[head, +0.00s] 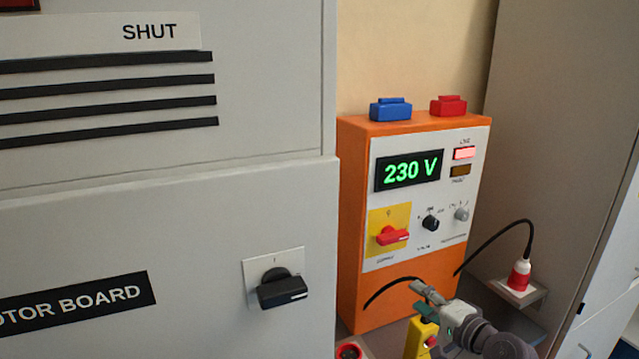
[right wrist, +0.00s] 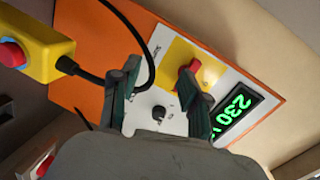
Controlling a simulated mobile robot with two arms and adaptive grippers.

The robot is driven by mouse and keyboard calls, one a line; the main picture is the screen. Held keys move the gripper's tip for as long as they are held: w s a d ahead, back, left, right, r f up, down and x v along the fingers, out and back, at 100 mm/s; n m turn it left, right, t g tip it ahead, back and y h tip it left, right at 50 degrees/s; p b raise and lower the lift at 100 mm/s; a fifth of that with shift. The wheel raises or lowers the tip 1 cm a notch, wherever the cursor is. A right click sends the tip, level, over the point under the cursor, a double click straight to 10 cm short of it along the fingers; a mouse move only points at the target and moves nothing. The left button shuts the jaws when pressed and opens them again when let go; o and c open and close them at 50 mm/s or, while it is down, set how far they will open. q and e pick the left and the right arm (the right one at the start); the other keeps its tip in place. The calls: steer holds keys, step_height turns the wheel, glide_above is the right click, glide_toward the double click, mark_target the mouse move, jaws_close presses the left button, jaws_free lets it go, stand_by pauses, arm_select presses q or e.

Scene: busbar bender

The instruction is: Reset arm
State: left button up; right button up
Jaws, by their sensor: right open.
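My right gripper (head: 428,293) shows at the bottom of the head view, in front of the lower part of an orange supply box (head: 353,240). In the right wrist view its two fingers (right wrist: 160,68) are spread with nothing between them. The orange box face, with a red rotary switch (right wrist: 194,74) on a yellow plate and a small black knob (right wrist: 158,112), lies beyond the fingers. In the head view the red switch (head: 391,236) sits above and left of the gripper, clear of it. The lit display (head: 409,171) reads 230 V. My left gripper is not in view.
A yellow box with a red button (head: 418,338) is close to my right gripper, with a black cable near it. A grey cabinet with a black rotary handle (head: 283,290) fills the left. A red plug (head: 519,274) sits on a small shelf at right.

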steer(key=s+a+f+n+g+h, duration=0.1)
steer(key=s+a+f+n+g, duration=0.25)
steer(key=s+f, duration=0.45)
steer(key=s+a+f+n+g+h, duration=0.1)
steer(key=s+a+f+n+g, duration=0.15)
steer(key=s+f+n, duration=0.6)
steer(key=s+d+n+g+h, duration=0.1)
steer(key=s+g+h, duration=0.35)
steer(key=s, duration=1.65)
step_height(320, 180, down, 30)
steer(key=s+g+b, duration=0.1)
steer(key=s+g, duration=0.1)
steer(key=s+d+f+g+b, duration=0.1)
steer(key=s+d+f, duration=0.2)
steer(key=s+f, duration=1.2)
steer(key=shift+s+f+n, duration=0.25)
steer(key=shift+s+n, duration=0.05)
steer(key=shift+s, duration=0.05)
steer(key=shift+d, duration=0.15)
